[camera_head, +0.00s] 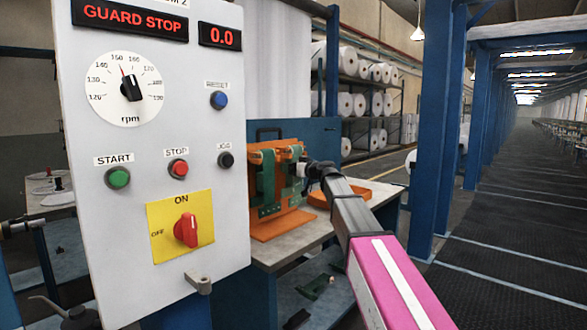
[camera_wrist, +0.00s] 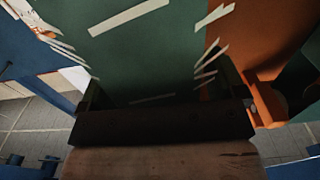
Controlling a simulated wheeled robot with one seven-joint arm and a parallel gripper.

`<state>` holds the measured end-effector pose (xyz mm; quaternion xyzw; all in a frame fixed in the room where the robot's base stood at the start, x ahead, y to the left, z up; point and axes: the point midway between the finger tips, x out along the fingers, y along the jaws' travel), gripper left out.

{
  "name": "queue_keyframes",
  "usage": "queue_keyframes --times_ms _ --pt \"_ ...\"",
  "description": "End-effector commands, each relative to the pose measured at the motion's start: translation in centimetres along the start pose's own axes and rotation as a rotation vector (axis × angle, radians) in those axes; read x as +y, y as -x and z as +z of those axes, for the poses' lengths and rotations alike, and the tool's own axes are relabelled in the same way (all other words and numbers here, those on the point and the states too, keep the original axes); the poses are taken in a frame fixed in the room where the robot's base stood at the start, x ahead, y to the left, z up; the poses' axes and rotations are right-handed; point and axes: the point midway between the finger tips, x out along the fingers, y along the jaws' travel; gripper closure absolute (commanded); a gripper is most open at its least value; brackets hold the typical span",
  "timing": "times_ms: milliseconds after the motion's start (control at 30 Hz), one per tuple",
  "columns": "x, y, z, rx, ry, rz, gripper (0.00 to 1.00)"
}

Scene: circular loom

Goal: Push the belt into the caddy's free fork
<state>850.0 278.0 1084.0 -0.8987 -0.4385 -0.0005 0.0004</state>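The orange caddy (camera_head: 281,226) stands on the table beyond the control panel, with an upright back and a flat foot. Two green belt lengths hang on it: one on the left (camera_head: 266,178), one on the right (camera_head: 292,168). My gripper (camera_head: 304,170) is at the caddy's right side, close to the right length. In the wrist view a wide green belt (camera_wrist: 145,55) with white frayed strips fills the middle, between the gripper's dark, widely spaced fingers (camera_wrist: 165,95). An orange caddy part (camera_wrist: 265,100) shows on the right. Orange shows between belt and right finger. The free fork is not clear.
A control panel (camera_head: 150,160) stands close in front at left, its displays reading GUARD STOP and 0.0. An orange tray (camera_head: 350,193) lies on the table right of the caddy. A blue panel (camera_head: 316,133) stands behind. A blue post (camera_head: 436,130) rises at right beside an open aisle.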

Motion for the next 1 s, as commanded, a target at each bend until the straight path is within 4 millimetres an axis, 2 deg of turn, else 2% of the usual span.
queue_keyframes --times_ms 367,567,900,1000 --pt "-0.1 0.8 0.1 0.000 0.000 0.000 0.11" --pt "-0.1 3.5 0.1 0.000 0.000 0.002 0.11" --pt "-0.1 9.6 0.0 0.000 0.000 0.002 0.11" --pt "-0.1 10.5 0.0 0.000 0.000 0.001 0.11"
